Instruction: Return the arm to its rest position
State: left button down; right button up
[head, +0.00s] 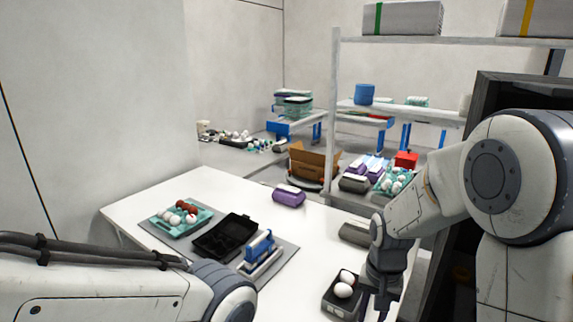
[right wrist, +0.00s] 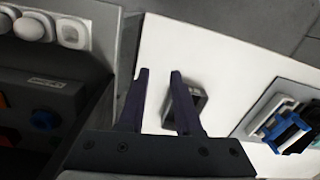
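My right arm comes in from the right of the head view. A small grey box (right wrist: 197,104) lies on the table beyond, partly hidden by one finger. My left arm crosses the lower left of the head view; its gripper is out of view.
On the table (head: 150,195) are a teal tray (head: 165,229) of eggs, an open black carton (head: 222,236), a blue rack (head: 258,247), a purple carton (head: 289,195) and a grey carton (head: 355,234). A shelf (head: 335,120) stands behind. White table is clear between the mat and the eggs.

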jog(key=s+a+r+n, duration=0.3)
jog(key=s+a+n, duration=0.3)
jog(key=s, duration=0.4)
jog(key=s+a+r+n, duration=0.3)
jog(key=s+a+n, duration=0.3)
jog(key=s, duration=0.3)
jog(key=shift+s+a+r+y, duration=0.35)
jog(key=shift+a+y, duration=0.05)
jog(key=shift+a, duration=0.35)
